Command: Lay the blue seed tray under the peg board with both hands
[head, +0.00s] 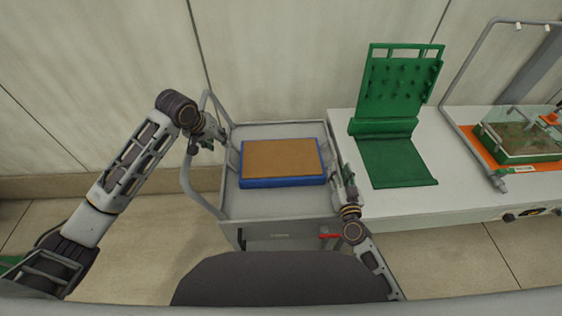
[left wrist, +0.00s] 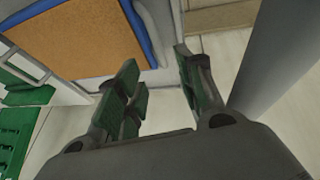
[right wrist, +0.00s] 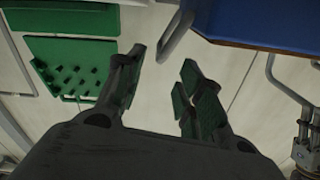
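The blue seed tray (head: 284,182), with a flat brown fill on top, lies level on a grey cart (head: 262,208). It also shows in the left wrist view (left wrist: 145,25) and the right wrist view (right wrist: 265,28). A grey loop stands at each short side of the tray. My left gripper (head: 210,140) is open and empty, left of the tray and apart from it. My right gripper (head: 342,182) is open and empty, close to the tray's right side. The green peg board (head: 398,82) stands upright on the white bench, with a flat green base (head: 396,162) in front.
The white bench (head: 455,195) adjoins the cart on the right. A clear-sided green box (head: 520,145) sits on an orange mat under a grey pipe frame at the far right. The cart's handle rail (head: 188,185) rises on the left. The green base is bare.

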